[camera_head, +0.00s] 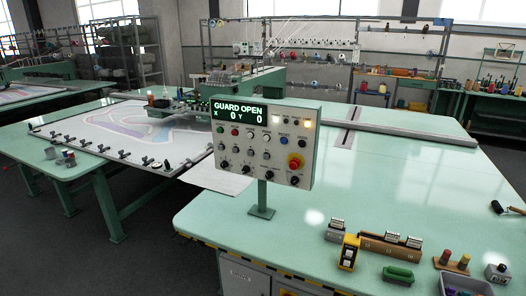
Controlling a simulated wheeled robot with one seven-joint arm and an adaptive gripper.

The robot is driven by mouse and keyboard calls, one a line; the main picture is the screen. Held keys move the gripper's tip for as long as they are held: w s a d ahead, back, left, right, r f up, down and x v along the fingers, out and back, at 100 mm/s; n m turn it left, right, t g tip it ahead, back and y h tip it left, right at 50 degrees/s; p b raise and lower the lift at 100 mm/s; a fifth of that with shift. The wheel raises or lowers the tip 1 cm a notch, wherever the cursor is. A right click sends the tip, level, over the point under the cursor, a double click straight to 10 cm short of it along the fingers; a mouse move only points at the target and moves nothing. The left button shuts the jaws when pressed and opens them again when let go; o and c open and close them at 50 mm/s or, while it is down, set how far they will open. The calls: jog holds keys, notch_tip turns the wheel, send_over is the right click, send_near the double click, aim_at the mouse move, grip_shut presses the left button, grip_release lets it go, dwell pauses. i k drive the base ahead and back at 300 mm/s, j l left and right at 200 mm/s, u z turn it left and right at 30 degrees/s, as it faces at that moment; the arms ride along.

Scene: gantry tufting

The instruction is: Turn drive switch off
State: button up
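A control panel (259,158) stands on a short post (262,196) on the pale green table. Its display (240,112) reads "GUARD OPEN" with X 0 and Y 0. Below are rows of small buttons and black knobs, a blue button (283,141) and a red emergency-stop button (296,162) on a yellow base. A row of dark knobs (245,169) runs along the bottom. The labels are too small to read, so I cannot tell which control is the drive switch or its position. Two lamps (308,122) at the top right are lit. My gripper is not in view.
The green table (400,210) is clear right of the panel. At its front right stand a yellow device (349,252), a wooden rack (390,246), a green brush-like block (398,275) and thread spools (446,257). A white patterned bed (110,130) lies behind left.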

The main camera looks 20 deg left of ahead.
aim_at(295, 180)
jog(key=i+j, duration=0.25)
jog(key=j, duration=0.15)
jog(key=i+j, duration=0.25)
jog(key=j, duration=0.2)
jog(key=i+j, duration=0.25)
jog(key=j, duration=0.15)
jog(key=u, duration=0.05)
